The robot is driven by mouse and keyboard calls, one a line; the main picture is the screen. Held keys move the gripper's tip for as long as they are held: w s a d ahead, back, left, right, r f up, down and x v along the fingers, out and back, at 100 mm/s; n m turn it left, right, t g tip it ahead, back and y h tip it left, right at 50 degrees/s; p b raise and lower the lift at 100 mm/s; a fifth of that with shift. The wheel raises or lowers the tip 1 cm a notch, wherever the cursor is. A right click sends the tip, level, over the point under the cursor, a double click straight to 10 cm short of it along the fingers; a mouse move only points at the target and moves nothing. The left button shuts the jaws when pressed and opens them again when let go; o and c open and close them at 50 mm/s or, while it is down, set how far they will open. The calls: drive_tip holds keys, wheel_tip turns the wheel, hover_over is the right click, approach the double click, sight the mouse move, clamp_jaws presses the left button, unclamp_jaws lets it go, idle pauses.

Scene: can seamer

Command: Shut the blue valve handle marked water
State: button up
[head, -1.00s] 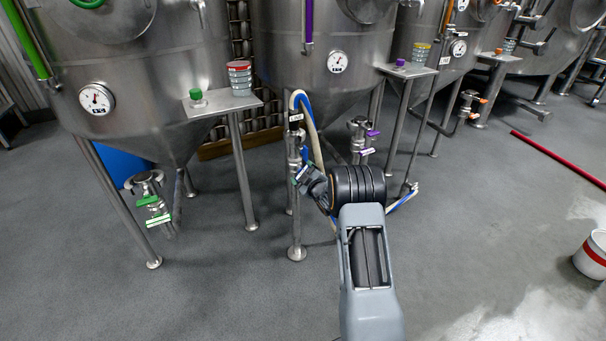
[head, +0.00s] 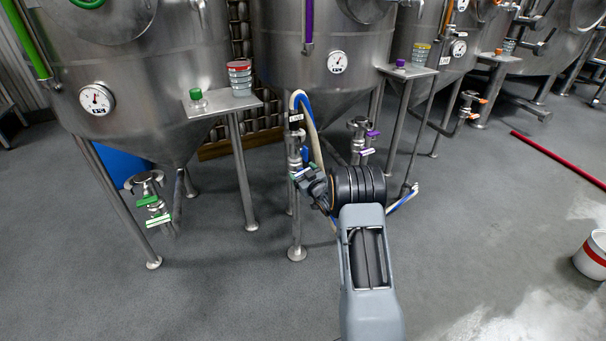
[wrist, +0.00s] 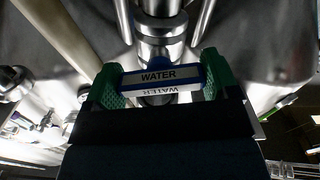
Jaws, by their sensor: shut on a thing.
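The blue valve handle with a white label reading WATER (wrist: 160,78) lies crosswise between the two green finger pads of my gripper (wrist: 160,88) in the wrist view. My gripper is shut on it. A steel valve body and pipe (wrist: 161,30) rise just behind the handle. In the head view my gripper (head: 307,178) is at the steel standpipe (head: 296,222) in front of the middle tank. My gripper largely hides the handle there, and I cannot tell its angle to the pipe clearly.
A blue and a cream hose (head: 313,125) loop beside the standpipe. A valve with purple handles (head: 369,143) is to the right, one with green handles (head: 153,211) to the left. A small steel table (head: 222,104) stands at left. The front floor is clear.

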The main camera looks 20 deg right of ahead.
drive_tip(key=shift+m, duration=1.2)
drive_tip(key=o, duration=0.8)
drive_tip(key=shift+s, duration=0.1)
drive_tip(key=s+d+p, duration=0.1)
drive_tip(key=s+p, duration=0.2)
drive_tip(key=s, duration=1)
drive_tip(key=shift+s+d+p, duration=0.25)
drive_tip(key=shift+d+p, duration=0.05)
